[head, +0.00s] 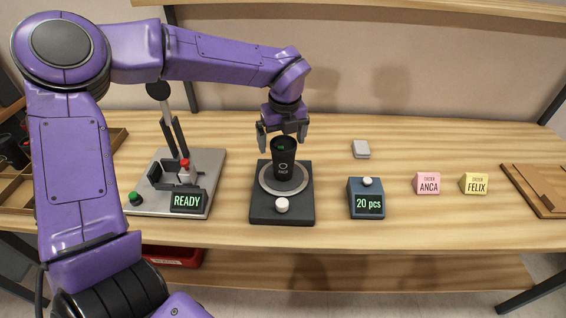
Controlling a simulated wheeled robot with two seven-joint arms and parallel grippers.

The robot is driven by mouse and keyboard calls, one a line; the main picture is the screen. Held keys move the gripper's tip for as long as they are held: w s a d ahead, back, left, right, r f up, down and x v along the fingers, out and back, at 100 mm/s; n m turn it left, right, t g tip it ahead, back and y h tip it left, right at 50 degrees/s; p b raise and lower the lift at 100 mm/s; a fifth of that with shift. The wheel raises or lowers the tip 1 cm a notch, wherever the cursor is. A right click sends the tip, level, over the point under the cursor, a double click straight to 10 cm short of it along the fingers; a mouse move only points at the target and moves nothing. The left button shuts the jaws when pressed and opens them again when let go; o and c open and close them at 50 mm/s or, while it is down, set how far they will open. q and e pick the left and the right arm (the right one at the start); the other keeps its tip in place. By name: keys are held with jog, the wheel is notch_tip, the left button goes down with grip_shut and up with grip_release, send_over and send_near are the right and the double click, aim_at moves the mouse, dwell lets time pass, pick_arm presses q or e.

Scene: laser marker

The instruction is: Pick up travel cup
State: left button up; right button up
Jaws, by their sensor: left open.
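The black travel cup (283,165) stands upright on the round grey plate of a dark square base (283,212) in the middle of the table. It has a pale mark on its front. My left gripper (283,134) is just above the cup, pointing down, with its fingers apart around the cup's rim level. Whether the fingers touch the cup cannot be told. My right gripper is out of the picture.
A device with a READY display (187,201) and a red knob stands left of the cup. A wooden tray (530,190) lies far right.

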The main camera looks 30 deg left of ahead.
aim_at(284, 146)
pick_arm(q)
jog(key=f, duration=0.3)
jog(key=shift+w+d+f, duration=0.1)
jog(key=shift+w+f, duration=0.05)
jog(key=shift+w, duration=0.2)
jog(key=shift+f, duration=0.25)
jog(key=shift+s, duration=0.2)
jog(key=shift+w, duration=0.1)
jog(key=c, duration=0.7)
